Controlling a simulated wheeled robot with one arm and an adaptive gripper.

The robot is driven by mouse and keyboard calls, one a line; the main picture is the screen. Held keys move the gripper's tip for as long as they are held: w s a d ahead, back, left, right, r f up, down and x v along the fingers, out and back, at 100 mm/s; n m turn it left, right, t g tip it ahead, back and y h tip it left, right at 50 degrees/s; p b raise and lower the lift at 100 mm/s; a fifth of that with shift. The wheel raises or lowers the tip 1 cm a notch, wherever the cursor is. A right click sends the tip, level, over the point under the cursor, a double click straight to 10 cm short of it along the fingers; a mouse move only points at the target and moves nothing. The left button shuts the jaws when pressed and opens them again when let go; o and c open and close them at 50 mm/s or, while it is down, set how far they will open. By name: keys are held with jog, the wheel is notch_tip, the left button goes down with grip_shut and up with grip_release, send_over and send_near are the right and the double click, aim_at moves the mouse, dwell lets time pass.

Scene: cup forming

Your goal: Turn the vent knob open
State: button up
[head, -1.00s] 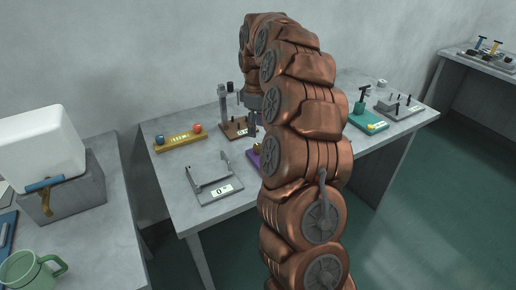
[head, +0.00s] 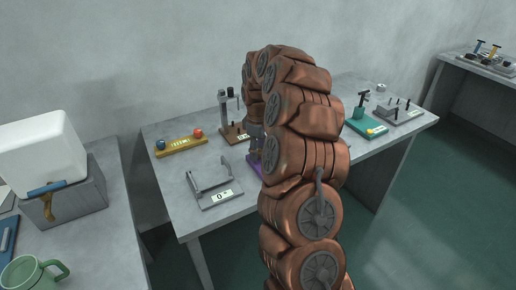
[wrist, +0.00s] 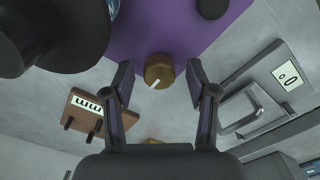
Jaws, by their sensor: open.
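The vent knob (wrist: 158,72) is a small round brass knob with a white pointer line, on a purple base (wrist: 150,30) in the wrist view. The line points down and to the left in that picture. My gripper (wrist: 158,80) is open, with one finger on each side of the knob and a visible gap to each. I cannot tell how far the fingertips are above it. In the head view a strip of the purple base (head: 253,166) shows beside my arm, which hides most of the base and the gripper.
A grey bracket with a handle and a "0" label (head: 220,195) stands left of the purple base. A brown stand (head: 232,134) and a yellow block with blue and red balls (head: 181,146) are behind. A large dark round part (wrist: 60,30) fills the wrist view's upper left.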

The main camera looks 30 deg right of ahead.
jog(key=shift+c, duration=0.4)
grip_shut()
jog(key=shift+m+b, duration=0.45)
jog(key=shift+m, duration=0.05)
jog(key=m+b, duration=0.2)
jog(key=shift+m, duration=0.4)
jog(key=m+b, duration=0.3)
jog(key=m, duration=0.2)
jog(key=m+b, duration=0.1)
jog(key=m, duration=0.4)
jog(key=shift+d+b, duration=0.1)
jog(key=shift+b, duration=0.3)
jog(key=shift+r+m+b, duration=0.1)
jog(key=shift+m+b, duration=0.4)
jog(key=shift+m, duration=1.5)
